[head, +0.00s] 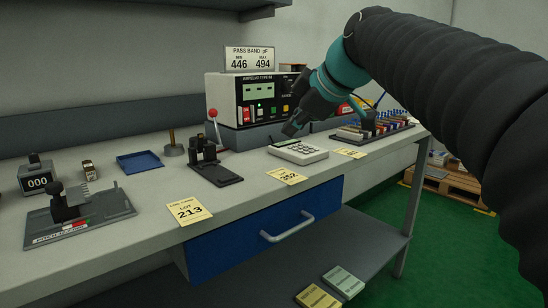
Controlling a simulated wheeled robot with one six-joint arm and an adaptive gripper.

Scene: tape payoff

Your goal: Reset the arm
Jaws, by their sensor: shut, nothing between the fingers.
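My gripper (292,127) is at the end of my arm, which reaches in from the right. It is shut and holds nothing. It points down and to the left over the bench (240,172), close to the far side of a white keypad device (300,151). I cannot tell whether the fingertips touch the device.
Behind stands a meter (257,98) with a green display. Left are a black lever fixture (207,162), a blue tray (139,161), a counter (37,174) and a stamped device (70,213). Yellow tags line the front edge above a blue drawer (270,228). Component racks (372,128) stand right.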

